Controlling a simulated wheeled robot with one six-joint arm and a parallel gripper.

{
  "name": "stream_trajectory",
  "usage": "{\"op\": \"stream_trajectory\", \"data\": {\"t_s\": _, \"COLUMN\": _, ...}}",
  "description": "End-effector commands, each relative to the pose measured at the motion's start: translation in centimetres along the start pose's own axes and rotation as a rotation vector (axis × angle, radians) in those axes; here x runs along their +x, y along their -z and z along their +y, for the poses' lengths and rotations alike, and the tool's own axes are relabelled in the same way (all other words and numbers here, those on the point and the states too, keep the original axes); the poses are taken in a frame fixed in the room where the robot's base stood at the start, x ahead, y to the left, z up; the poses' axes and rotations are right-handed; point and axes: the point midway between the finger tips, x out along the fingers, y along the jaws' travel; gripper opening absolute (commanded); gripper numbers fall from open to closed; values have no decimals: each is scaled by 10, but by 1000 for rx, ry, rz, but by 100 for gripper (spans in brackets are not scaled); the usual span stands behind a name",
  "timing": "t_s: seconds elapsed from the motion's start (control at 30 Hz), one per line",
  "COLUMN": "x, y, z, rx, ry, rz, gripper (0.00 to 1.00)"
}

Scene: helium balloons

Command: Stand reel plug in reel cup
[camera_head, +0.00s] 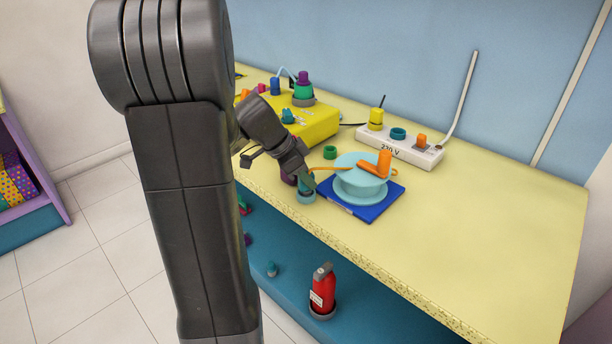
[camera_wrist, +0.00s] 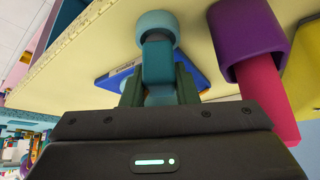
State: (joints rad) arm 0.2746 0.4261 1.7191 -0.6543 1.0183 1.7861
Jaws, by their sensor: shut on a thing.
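The reel plug, a teal block (camera_wrist: 158,62), is between the fingers of my gripper (camera_wrist: 159,90) in the wrist view. The reel cup, a round teal holder (camera_wrist: 157,28), is at the plug's far end. It also shows in the head view (camera_head: 306,197), at the counter's front edge left of the blue reel base. My gripper (camera_head: 306,181) is shut on the plug and points down right over the cup. The plug lines up with the cup's mouth. Whether its end is inside or just above is hidden. My fingers hide most of the plug in the head view.
A pale teal reel (camera_head: 358,187) with an orange handle sits on a blue base (camera_head: 372,211), close right of my gripper. A purple cup (camera_wrist: 247,35) with a pink plug (camera_wrist: 268,95) stands close by. A yellow box (camera_head: 318,124) and power strip (camera_head: 400,148) are behind. The counter's right side is clear.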

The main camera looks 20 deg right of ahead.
Motion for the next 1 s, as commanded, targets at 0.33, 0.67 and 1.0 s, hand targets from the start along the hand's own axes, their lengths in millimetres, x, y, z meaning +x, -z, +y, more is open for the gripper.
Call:
{"op": "stream_trajectory", "data": {"t_s": 0.33, "x": 8, "y": -5, "z": 0, "rx": 0, "ry": 0, "rz": 0, "gripper": 0}}
{"op": "stream_trajectory", "data": {"t_s": 0.67, "x": 6, "y": -4, "z": 0, "rx": 0, "ry": 0, "rz": 0, "gripper": 52}}
{"op": "stream_trajectory", "data": {"t_s": 1.0, "x": -12, "y": -3, "z": 0, "rx": 0, "ry": 1, "rz": 0, "gripper": 52}}
